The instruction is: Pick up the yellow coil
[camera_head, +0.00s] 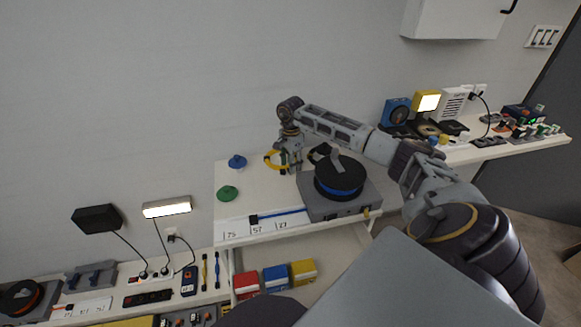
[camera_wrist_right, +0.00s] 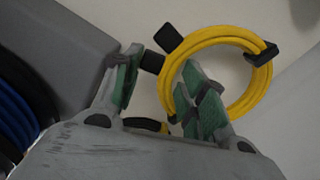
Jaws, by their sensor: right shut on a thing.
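The yellow coil (camera_head: 267,159) is a ring of yellow cable with black ties and black ends, at the back of the white tabletop in the head view. In the right wrist view the yellow coil (camera_wrist_right: 220,37) shows large ahead of the fingers. My right gripper (camera_head: 290,165) points down at the coil's right side. In the right wrist view my right gripper (camera_wrist_right: 158,95) has green-padded fingers on either side of the coil's near left part, and it is shut on the coil. Part of the coil is hidden behind the fingers. My left gripper is not in view.
A black and blue spool (camera_head: 340,180) on a grey base stands just right of the gripper. Blue (camera_head: 237,161) and green (camera_head: 228,193) round pieces lie to the left. Red, blue and yellow boxes sit in the open drawer below. A wall is close behind.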

